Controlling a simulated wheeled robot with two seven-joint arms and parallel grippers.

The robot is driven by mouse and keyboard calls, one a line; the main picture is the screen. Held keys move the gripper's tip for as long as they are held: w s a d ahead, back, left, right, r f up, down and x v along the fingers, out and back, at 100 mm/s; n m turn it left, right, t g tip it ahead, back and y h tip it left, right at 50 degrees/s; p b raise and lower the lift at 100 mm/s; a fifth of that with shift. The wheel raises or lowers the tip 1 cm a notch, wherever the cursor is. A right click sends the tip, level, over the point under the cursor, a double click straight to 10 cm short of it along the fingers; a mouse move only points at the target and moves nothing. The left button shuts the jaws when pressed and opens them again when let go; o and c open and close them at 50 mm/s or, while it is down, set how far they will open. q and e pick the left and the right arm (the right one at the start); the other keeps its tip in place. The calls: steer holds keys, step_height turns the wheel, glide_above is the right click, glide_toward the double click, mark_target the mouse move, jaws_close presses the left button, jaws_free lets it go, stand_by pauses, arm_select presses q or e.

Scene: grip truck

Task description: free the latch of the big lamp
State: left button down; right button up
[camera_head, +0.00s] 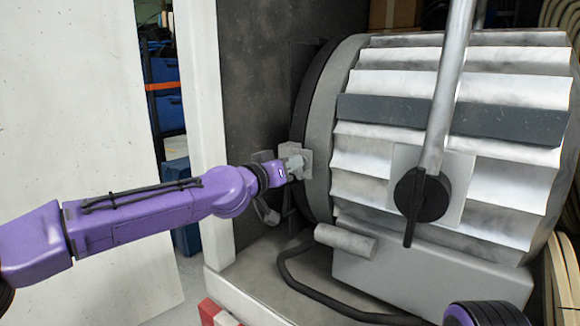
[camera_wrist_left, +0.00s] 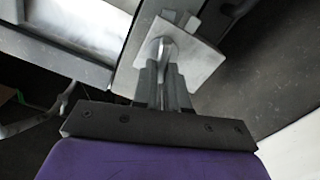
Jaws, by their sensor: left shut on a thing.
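The big lamp (camera_head: 440,130) is a large grey ribbed drum lying on its side in the head view, with a dark ring at its left end. Its latch (camera_head: 312,158) is a small light-grey plate on the left rim. My left gripper (camera_head: 296,165) reaches it from the left and is shut on the latch. In the left wrist view the latch plate (camera_wrist_left: 203,62) is pale and square, with a small knob held between the fingers of my left gripper (camera_wrist_left: 168,60). The fingers hide part of the knob. Of my right arm, only a purple part shows at the bottom right of the head view.
A metal yoke bar (camera_head: 449,90) with a black knob (camera_head: 423,195) crosses the lamp's side. A black cable (camera_head: 330,300) loops below the lamp. A white upright panel (camera_head: 205,110) stands left of it, with shelves of blue bins (camera_head: 165,100) behind.

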arm_select(q)
steer(key=shift+w+a+f+n+b, duration=0.1)
steer(key=shift+f+n+b, duration=0.15)
steer(key=shift+n, duration=2.1)
steer(key=shift+w+a+f+n+b, duration=0.15)
steer(key=shift+n+b, duration=0.25)
steer(key=shift+n, duration=2)
steer(key=shift+a+f+n+b, duration=0.15)
steer(key=shift+n+b, duration=0.15)
steer(key=shift+n, duration=2.05)
steer(key=c, duration=1.2)
jaws_free()
steer(key=shift+o, duration=0.2)
